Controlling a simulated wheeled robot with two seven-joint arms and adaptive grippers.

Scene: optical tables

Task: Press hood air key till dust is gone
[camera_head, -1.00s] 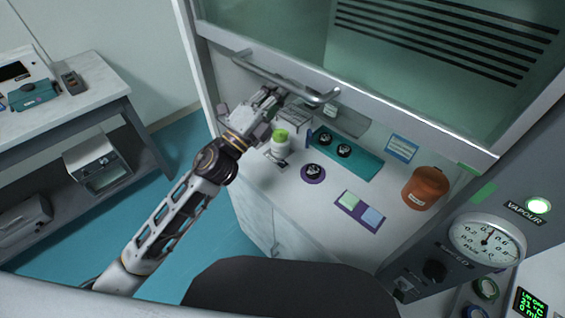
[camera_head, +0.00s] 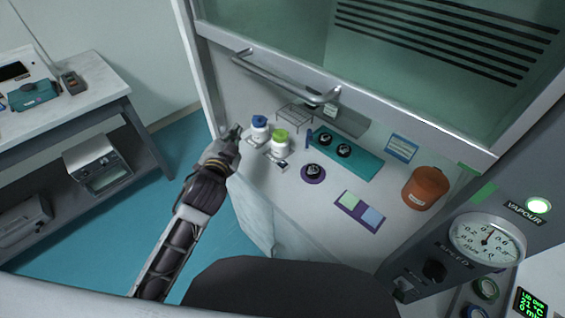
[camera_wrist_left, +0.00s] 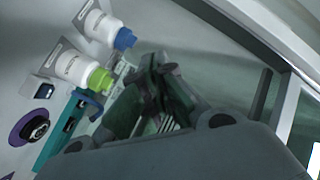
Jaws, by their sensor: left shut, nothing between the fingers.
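The fume hood has a raised glass sash with a handle (camera_head: 285,78) above a white work surface (camera_head: 285,205). Its control panel at the right carries a lit green VAPOUR lamp (camera_head: 538,205), a dial gauge (camera_head: 487,240), a black knob (camera_head: 434,270) and a round green-topped key (camera_head: 485,288). I cannot tell which key is the air key. No dust can be made out. My left gripper (camera_head: 236,132) is shut and empty at the hood's front left, beside a blue-capped bottle (camera_head: 259,130), far from the panel. It also shows in the left wrist view (camera_wrist_left: 152,75). My right gripper is not in view.
On the work surface stand a green-capped bottle (camera_head: 279,146), a wire rack (camera_head: 294,115), a teal mat (camera_head: 362,166) with dark round pieces, a purple disc (camera_head: 312,180) and an orange jar (camera_head: 425,190). A side bench (camera_head: 45,118) stands at the left.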

